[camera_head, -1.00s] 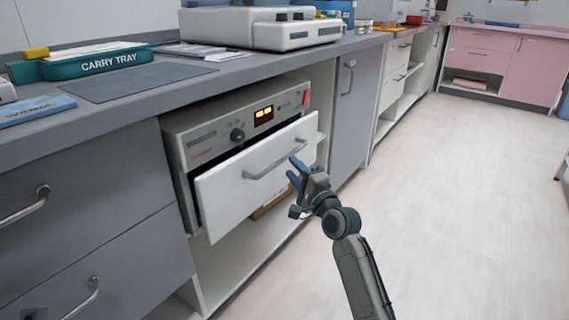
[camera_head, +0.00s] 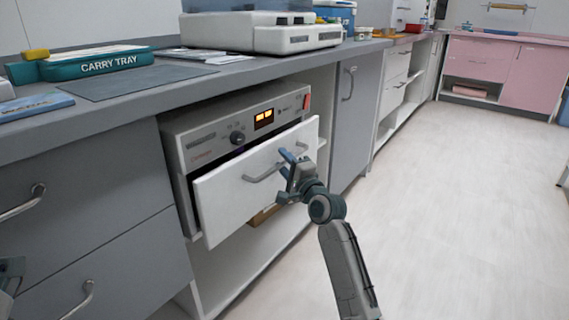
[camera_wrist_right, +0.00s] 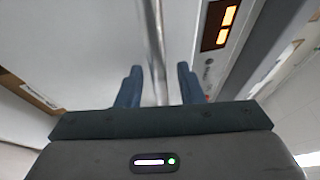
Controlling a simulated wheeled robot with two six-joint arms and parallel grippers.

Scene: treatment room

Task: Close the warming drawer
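The warming drawer (camera_head: 225,200) has a white front and stands partly pulled out of the grey warmer unit (camera_head: 205,140), with a dark gap above its front. Its bar handle (camera_head: 262,173) runs across the front and also shows in the wrist view (camera_wrist_right: 153,40). My right gripper (camera_head: 292,160) is at the right part of the handle. In the wrist view its blue fingers (camera_wrist_right: 158,88) are apart, with the bar between them; I cannot tell whether they touch it. A dark part of my left gripper (camera_head: 10,272) shows at the left edge, mostly cut off.
The counter above holds a green carry tray (camera_head: 95,65) and a white device (camera_head: 262,32). Grey drawers with handles (camera_head: 22,203) are at left and a grey cupboard door (camera_head: 352,110) at right. The floor (camera_head: 460,200) at right is clear.

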